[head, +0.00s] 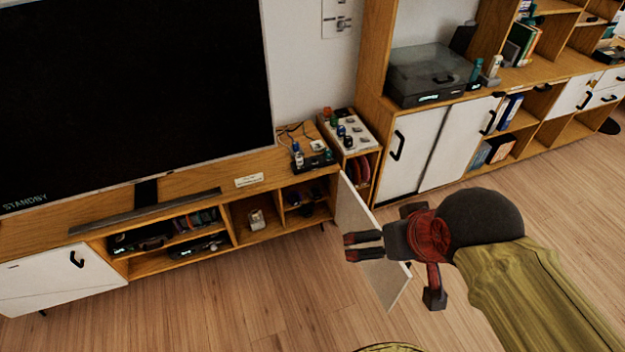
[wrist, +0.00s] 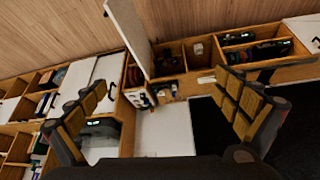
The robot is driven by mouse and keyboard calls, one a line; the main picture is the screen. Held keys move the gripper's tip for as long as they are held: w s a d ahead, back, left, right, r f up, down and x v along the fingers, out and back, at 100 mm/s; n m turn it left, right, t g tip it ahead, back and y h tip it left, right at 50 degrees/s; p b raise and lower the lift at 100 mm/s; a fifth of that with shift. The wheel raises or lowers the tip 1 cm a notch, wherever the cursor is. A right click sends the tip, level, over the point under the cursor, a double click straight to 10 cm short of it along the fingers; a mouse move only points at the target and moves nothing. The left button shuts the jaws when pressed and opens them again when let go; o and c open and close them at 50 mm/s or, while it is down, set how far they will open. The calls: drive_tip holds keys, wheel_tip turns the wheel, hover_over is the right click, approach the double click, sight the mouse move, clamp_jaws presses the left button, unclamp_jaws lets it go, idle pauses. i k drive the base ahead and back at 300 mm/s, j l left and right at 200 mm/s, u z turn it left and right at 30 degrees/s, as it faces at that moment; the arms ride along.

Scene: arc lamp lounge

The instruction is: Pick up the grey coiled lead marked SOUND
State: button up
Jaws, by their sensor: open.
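I cannot make out a grey coiled lead marked SOUND in either view; any lettering that small is unreadable. Small dark items (head: 305,210) lie in the right compartment of the low wooden TV cabinet (head: 268,234), too small to name. The cabinet's white door (head: 390,284) stands swung open; it also shows in the wrist view (wrist: 128,32). My gripper (head: 347,247) is open and empty, in front of the door in the head view and apart from the compartment. In the wrist view its padded fingers (wrist: 165,88) are spread wide, with the cabinet beyond.
A large black television (head: 130,90) stands on the cabinet above a soundbar (head: 150,212). A pale item (head: 257,218) sits in the middle compartment. A narrow unit (head: 365,165) with small items on top stands right of the cabinet. Wooden floor (head: 240,310) is clear in front.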

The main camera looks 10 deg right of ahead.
sight(315, 197)
drive_tip(key=i+j+u, duration=0.15)
drive_tip(key=i, duration=0.35)
drive_tip(key=i+j+u, duration=0.15)
drive_tip(key=i, duration=0.35)
